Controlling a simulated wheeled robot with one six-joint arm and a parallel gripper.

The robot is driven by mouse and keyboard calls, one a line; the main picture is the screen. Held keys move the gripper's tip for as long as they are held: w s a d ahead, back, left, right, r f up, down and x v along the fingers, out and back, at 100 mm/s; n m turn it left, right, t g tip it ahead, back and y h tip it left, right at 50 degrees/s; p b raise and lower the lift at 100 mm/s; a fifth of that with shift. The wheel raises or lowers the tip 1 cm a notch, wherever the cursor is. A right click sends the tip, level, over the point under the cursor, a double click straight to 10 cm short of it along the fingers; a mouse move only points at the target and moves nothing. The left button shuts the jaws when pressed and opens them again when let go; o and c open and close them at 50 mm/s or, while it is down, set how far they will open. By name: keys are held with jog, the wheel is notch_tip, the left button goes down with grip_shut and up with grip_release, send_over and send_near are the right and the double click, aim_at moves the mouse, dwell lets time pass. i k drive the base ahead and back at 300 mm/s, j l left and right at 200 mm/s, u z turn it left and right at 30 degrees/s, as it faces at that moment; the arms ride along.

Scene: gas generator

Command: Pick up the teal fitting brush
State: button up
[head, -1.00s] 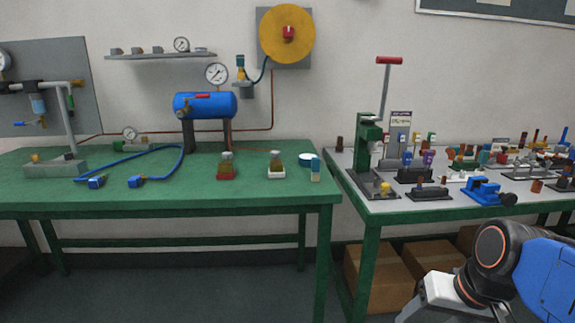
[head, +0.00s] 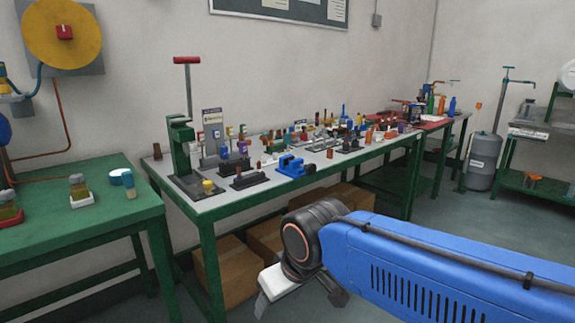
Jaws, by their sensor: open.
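A small upright thing with a teal top and a pale lower part (head: 128,185) stands near the right edge of the green table (head: 100,220), at the left of the head view. It looks like the teal fitting brush, but it is too small to be sure. My gripper (head: 266,300) shows only partly as a pale end below the dark wrist, in front of the long bench. It is open, well to the right of the teal-topped thing and apart from it. Its fingertips are hard to make out.
A white-lidded round tub (head: 120,177) and an amber jar on a white base (head: 80,190) stand beside the teal-topped thing. The long bench (head: 225,197) is crowded with fixtures and a green lever press (head: 182,150). Cardboard boxes (head: 225,272) lie beneath it.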

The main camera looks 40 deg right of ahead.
aim_at(288, 135)
jog(key=i+l+z, duration=0.25)
jog(key=i+z, duration=0.15)
jog(key=i+l+z, duration=0.1)
jog(key=i+z, duration=0.35)
